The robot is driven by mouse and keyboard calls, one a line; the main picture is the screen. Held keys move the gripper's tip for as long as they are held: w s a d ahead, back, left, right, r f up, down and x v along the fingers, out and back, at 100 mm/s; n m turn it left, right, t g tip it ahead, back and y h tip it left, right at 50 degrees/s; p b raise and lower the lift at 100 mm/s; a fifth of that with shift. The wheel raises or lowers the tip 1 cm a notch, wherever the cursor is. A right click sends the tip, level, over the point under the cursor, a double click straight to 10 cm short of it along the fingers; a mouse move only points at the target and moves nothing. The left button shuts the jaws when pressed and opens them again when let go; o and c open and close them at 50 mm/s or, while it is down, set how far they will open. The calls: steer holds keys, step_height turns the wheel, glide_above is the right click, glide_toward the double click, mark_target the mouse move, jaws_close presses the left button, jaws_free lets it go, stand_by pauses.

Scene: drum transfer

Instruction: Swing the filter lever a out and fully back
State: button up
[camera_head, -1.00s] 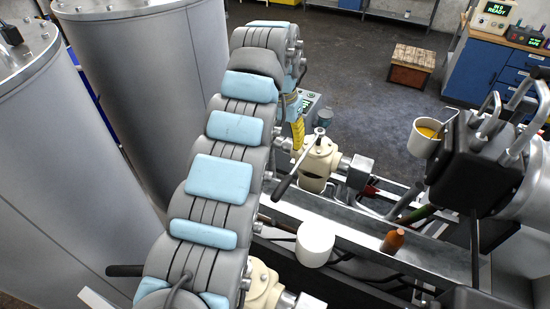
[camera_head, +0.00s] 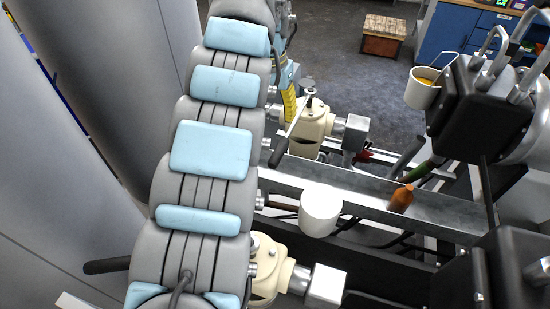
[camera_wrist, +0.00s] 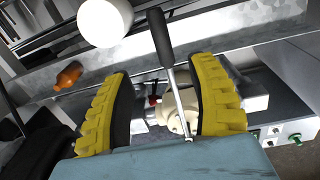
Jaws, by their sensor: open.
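A filter lever with a black grip (camera_head: 279,152) and metal rod stands out from a cream filter housing (camera_head: 313,121), slanting down and left in the head view. I cannot read which lever is marked a. In the wrist view, this lever's grip (camera_wrist: 160,38) and rod run between the yellow fingers of my gripper (camera_wrist: 165,80). The fingers are open, with a visible gap on both sides of the rod. In the head view my gripper (camera_head: 289,100) is partly hidden behind my arm. A second cream housing (camera_head: 268,268) is nearer, with a black handle (camera_head: 105,266) showing left of my arm.
A white cup (camera_head: 421,90) is beside black equipment (camera_head: 480,105) at right. Large grey drums (camera_head: 120,80) fill the left.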

mark_target(277, 151)
steer(key=f, duration=1.4)
steer(key=shift+s+d+f, duration=0.2)
steer(key=shift+d+f, duration=0.1)
steer(key=shift+d, duration=0.1)
jaws_close()
